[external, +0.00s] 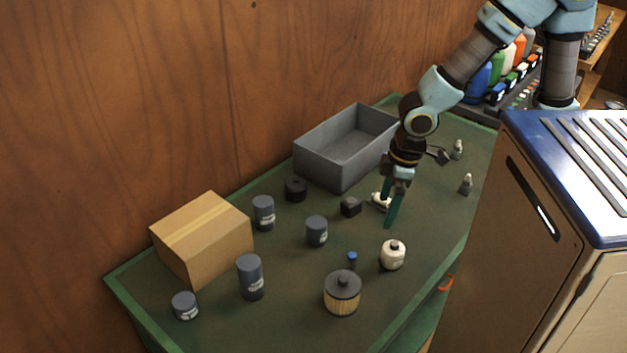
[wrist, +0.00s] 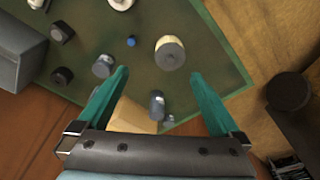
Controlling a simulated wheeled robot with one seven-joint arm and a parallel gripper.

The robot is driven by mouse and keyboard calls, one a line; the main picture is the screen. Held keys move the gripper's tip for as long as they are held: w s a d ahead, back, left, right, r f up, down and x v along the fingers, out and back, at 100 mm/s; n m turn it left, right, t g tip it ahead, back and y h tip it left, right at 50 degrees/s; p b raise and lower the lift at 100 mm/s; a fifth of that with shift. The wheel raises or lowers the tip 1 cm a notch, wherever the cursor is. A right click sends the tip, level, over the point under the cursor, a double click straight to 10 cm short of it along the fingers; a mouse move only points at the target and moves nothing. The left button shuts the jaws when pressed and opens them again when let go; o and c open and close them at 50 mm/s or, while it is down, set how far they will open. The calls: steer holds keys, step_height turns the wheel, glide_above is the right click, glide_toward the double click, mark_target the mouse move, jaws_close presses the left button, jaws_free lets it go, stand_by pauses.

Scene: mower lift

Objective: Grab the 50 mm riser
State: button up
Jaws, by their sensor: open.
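Several dark grey cylinders with pale labels stand upright on the green table (external: 300,270); the label text is too small to read, so I cannot tell which is the 50 mm riser. A short one (external: 184,306) is at the front left, and a tall one (external: 250,277) stands to its right. A medium one (external: 316,231) is near the middle, and another (external: 263,212) is beside the carton. In the wrist view, one cylinder (wrist: 104,65) is near the left finger. My gripper (external: 391,212) is open and empty above the table, right of the cylinders; its fingers also show in the wrist view (wrist: 159,74).
A cardboard box (external: 203,240) and a grey open bin (external: 320,170) stand along the wooden wall. A lidded tan canister (external: 342,293), a white round bottle (external: 393,254) and a small blue piece (external: 352,259) are at the front. A blue-topped cabinet (external: 540,200) is at the right.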

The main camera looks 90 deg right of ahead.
steer(key=w+a+f+t+b, duration=0.25)
steer(key=w+f+b, duration=0.25)
steer(key=w, duration=0.5)
steer(key=w+a+f+m+t+b, duration=0.1)
steer(key=w+a+f+t+b, duration=0.25)
steer(key=w, duration=0.75)
steer(key=w+a+f+t+b, duration=0.1)
steer(key=w+f+t+b, duration=0.1)
steer(key=w+f+b, duration=0.6)
steer(key=m+t+h+b, duration=0.2)
steer(key=m+h+b, duration=0.1)
steer(key=h+b, duration=0.3)
glide_toward(188, 302)
steer(key=shift+w+f, duration=0.2)
steer(key=shift+w, duration=0.1)
steer(key=shift+w+f+m, duration=0.2)
steer(key=shift+m, duration=0.1)
steer(key=p+x, duration=0.2)
steer(key=x, duration=0.8)
steer(key=shift+w+d, duration=0.15)
steer(key=shift+d, duration=0.15)
steer(key=c, duration=1.4)
steer(key=shift+r, duration=0.1)
